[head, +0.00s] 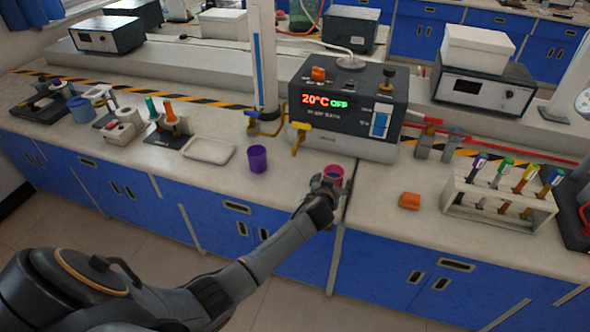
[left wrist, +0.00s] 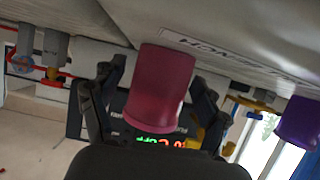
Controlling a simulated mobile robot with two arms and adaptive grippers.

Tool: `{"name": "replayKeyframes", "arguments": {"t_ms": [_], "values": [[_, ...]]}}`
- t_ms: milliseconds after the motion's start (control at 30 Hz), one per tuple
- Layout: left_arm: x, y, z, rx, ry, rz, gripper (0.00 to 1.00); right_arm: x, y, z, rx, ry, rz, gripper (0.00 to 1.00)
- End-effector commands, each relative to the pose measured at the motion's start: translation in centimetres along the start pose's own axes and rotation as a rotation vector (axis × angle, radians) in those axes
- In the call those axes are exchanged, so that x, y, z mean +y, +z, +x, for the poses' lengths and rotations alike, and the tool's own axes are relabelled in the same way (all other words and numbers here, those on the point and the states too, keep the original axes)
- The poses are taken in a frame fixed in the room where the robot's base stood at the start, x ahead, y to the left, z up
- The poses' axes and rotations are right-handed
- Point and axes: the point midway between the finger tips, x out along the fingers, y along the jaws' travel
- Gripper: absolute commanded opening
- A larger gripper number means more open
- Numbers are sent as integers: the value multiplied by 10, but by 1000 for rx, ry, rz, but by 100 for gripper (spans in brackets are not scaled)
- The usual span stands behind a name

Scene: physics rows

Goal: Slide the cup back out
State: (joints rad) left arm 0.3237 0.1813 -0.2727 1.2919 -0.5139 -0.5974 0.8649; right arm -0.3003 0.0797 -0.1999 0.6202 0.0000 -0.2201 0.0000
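A pink-magenta cup (head: 333,174) stands near the front edge of the bench, in front of the heater box. In the left wrist view the same cup (left wrist: 160,88) fills the middle, between my fingers. My left gripper (head: 328,186) reaches in from the front, with one finger on each side of the cup. In the left wrist view a narrow gap shows between the left-hand finger and the cup wall, so the gripper looks open around it. A second, purple cup (head: 257,158) stands to the left. My right gripper is not in view.
The heater box (head: 350,105), reading 20°C OFF, stands close behind the pink cup. An orange block (head: 409,201) and a rack of tubes (head: 500,200) are to the right. A white tray (head: 209,150) is left of the purple cup. Bare bench lies between the cups.

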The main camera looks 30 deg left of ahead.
Motion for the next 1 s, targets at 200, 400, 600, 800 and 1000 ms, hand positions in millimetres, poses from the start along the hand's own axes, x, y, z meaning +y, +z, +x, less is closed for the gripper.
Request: {"name": "replayKeyframes", "arguments": {"t_ms": [200, 400, 600, 800, 1000], "values": [[0, -1, 0, 1, 0, 0, 79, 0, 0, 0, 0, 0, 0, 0], [0, -2, -7, 1, 1, 0, 79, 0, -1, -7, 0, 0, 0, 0], [0, -3, -22, 1, 0, -1, 79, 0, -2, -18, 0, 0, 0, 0], [0, -3, -36, 1, 1, 0, 79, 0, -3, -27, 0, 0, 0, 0], [0, -2, -50, 1, 0, -1, 79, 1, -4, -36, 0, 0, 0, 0]]}}
